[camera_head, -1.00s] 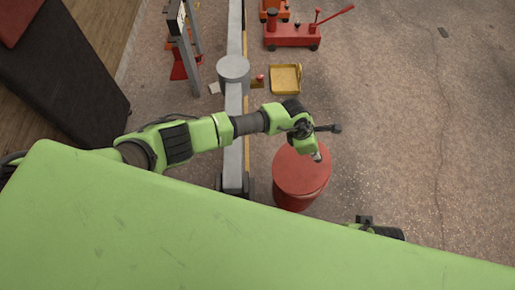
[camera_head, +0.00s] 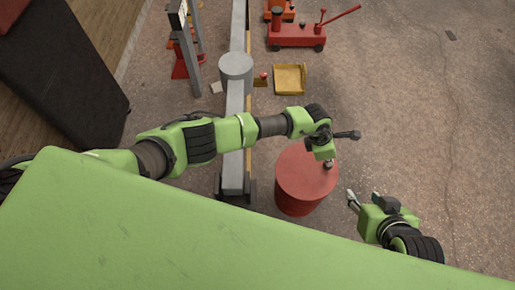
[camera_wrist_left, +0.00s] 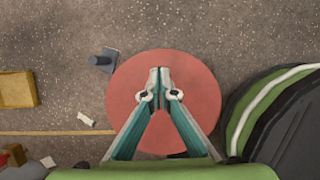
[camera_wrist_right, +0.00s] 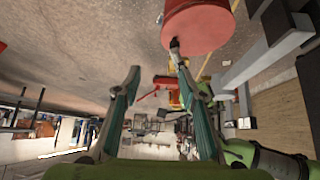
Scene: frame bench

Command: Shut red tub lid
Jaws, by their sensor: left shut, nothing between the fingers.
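The red tub (camera_head: 297,200) stands on the floor right of the grey beam, its round red lid (camera_head: 300,175) lying over the top. The lid looks level; whether it is fully seated, I cannot tell. My left gripper (camera_head: 329,164) is shut and empty over the lid's right part. In the left wrist view its closed fingertips (camera_wrist_left: 160,72) cover the upper middle of the lid (camera_wrist_left: 125,95); contact is unclear. My right gripper (camera_head: 362,194) is open and empty, right of the tub. In the right wrist view its fingers are apart below the tub (camera_wrist_right: 200,25).
A grey post and beam (camera_head: 236,110) run along the tub's left. A yellow tray (camera_head: 290,79) and a red floor jack (camera_head: 297,35) lie farther back.

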